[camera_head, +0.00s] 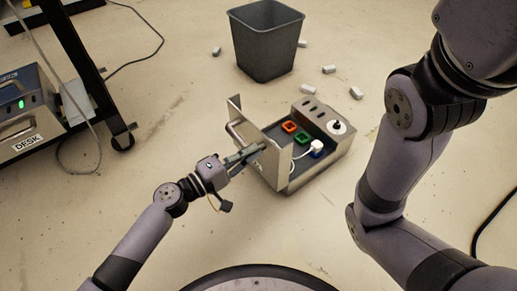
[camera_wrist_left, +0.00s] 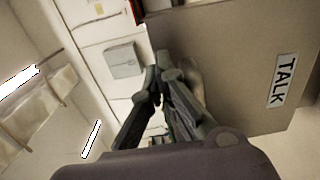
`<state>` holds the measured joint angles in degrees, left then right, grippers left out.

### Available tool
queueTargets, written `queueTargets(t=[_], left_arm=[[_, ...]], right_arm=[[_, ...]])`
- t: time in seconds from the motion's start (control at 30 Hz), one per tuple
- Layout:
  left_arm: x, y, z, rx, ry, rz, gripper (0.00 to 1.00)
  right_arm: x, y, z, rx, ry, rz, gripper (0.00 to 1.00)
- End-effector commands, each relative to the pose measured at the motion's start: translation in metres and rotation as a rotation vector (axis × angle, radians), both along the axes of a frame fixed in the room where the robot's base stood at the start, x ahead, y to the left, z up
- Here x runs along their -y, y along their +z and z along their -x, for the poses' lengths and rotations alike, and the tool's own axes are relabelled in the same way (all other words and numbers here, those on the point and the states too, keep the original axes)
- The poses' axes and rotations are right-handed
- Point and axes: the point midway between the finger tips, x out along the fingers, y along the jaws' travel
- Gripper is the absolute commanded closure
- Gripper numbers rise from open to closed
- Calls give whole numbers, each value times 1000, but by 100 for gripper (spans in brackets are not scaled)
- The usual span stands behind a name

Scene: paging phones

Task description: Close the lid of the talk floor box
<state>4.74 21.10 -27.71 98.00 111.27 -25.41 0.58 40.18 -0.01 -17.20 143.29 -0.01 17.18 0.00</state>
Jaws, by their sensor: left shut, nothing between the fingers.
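The talk floor box (camera_head: 325,168) sits on the floor in the middle of the head view. Its metal lid (camera_head: 273,166) stands open and upright along the box's left side, with a handle on its outer face. In the left wrist view the lid (camera_wrist_left: 225,60) fills the upper right and bears a TALK label. Inside the box are orange, green and blue sockets, with a white plug at the blue one. My left gripper (camera_head: 258,148) is shut and empty at the lid's outer face; I cannot tell whether it touches. My right gripper is out of view.
A dark waste bin (camera_head: 265,48) stands behind the box, with several small white pieces on the floor around it. A box labelled DESK (camera_head: 28,128) and a wheeled black frame (camera_head: 78,62) are at the left. Floor in front of the box is clear.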

Motion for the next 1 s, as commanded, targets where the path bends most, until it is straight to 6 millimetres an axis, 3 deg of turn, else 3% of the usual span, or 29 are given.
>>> queueTargets(t=[0.23,0.67,1.0], left_arm=[[20,0,-15,1,0,-1,100],[23,1,-16,0,0,-1,100],[23,10,-22,-24,0,-37,100]], right_arm=[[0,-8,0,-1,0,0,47],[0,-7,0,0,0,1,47],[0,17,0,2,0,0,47]])
